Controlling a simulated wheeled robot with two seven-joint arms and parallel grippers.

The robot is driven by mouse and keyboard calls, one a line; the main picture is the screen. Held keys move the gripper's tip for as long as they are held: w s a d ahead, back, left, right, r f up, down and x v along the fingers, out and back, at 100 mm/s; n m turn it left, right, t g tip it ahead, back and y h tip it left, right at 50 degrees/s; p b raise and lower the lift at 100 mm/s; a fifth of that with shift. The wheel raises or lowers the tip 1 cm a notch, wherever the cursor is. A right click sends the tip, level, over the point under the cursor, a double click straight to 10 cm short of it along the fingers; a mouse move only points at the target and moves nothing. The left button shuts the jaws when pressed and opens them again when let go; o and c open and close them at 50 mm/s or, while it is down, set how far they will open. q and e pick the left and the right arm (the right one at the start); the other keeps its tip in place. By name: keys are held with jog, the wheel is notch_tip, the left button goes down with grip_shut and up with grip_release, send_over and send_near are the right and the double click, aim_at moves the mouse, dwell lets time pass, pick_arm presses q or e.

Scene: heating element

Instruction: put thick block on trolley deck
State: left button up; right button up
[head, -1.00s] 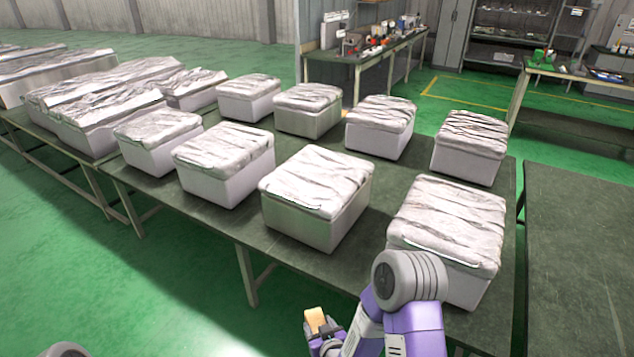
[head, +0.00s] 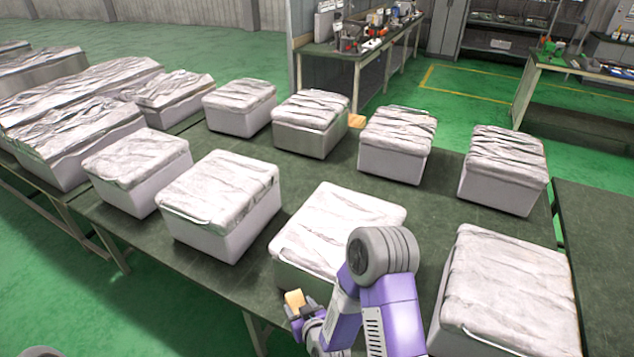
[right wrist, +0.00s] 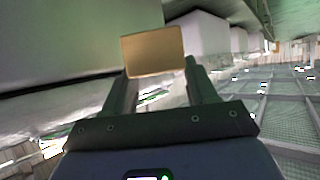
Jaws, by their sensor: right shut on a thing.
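A tan block (head: 295,299), the thick block as far as I can tell, is held in my right gripper (head: 298,312), low in the head view. In the right wrist view the block (right wrist: 153,52) sits between the two fingertips, its flat face towards the camera. My right gripper is shut on it, in front of the table's near edge. I cannot make out a trolley deck in either view. My left gripper is not in view.
A dark green table (head: 400,202) carries several white boxes with crumpled wrapped tops, such as the near one (head: 235,215). A small orange piece (head: 356,121) lies behind them. A dark flat surface (head: 600,235) stands at the right. Green floor is open at lower left.

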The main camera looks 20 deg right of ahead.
notch_tip(320, 180, up, 13)
jog(key=p, duration=1)
jog(key=shift+f+p, duration=0.15)
jog(key=shift+p, duration=0.25)
